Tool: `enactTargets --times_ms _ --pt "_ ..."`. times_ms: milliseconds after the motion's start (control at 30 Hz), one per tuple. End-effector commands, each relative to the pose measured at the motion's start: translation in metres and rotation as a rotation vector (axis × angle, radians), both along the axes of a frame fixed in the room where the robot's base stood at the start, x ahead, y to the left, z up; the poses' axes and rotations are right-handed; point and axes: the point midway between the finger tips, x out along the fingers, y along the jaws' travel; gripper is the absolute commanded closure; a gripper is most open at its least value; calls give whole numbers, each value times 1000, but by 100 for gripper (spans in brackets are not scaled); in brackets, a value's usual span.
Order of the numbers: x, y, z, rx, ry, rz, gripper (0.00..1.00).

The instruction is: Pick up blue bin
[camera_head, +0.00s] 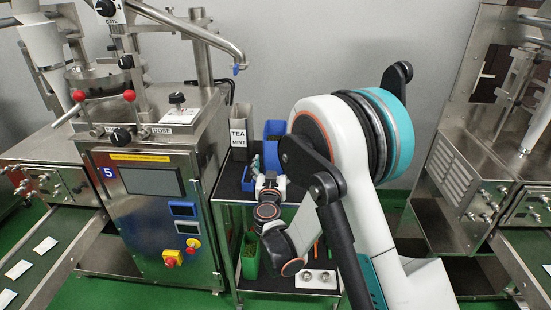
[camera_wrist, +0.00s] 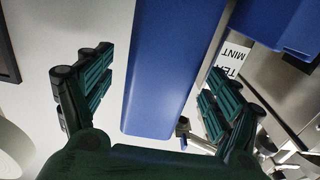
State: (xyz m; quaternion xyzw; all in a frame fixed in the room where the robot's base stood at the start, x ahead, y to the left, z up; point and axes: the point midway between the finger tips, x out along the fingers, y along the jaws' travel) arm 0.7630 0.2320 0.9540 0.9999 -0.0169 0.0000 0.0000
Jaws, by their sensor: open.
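A tall blue bin (camera_head: 273,129) stands at the back of a dark-topped cart in the head view, right of a pale container labelled TEA MINT (camera_head: 238,137). My arm partly hides it. In the wrist view a long blue bin wall (camera_wrist: 170,65) lies between my two fingers, with space on both sides; it looks like the same bin. My gripper (camera_wrist: 150,100) is open and empty, its green-padded fingers spread apart. In the head view my gripper (camera_head: 268,180) is over the cart top, in front of the blue bin. Contact with the bin is not visible.
A low blue tray (camera_head: 248,178) sits on the cart left of my gripper; another blue shape (camera_wrist: 285,20) shows at the wrist view's upper right. A green bin (camera_head: 250,257) stands lower on the cart. A steel packing machine (camera_head: 150,215) stands close left; another (camera_head: 470,170) is right.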

Motion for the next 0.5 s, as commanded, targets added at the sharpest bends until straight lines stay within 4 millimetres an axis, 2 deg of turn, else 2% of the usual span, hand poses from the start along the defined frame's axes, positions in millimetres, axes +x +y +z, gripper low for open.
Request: enactTargets --times_ms 300,500 --pt "40 -1 -3 0 0 -1 17" --pt "52 -1 -1 0 0 -1 17"
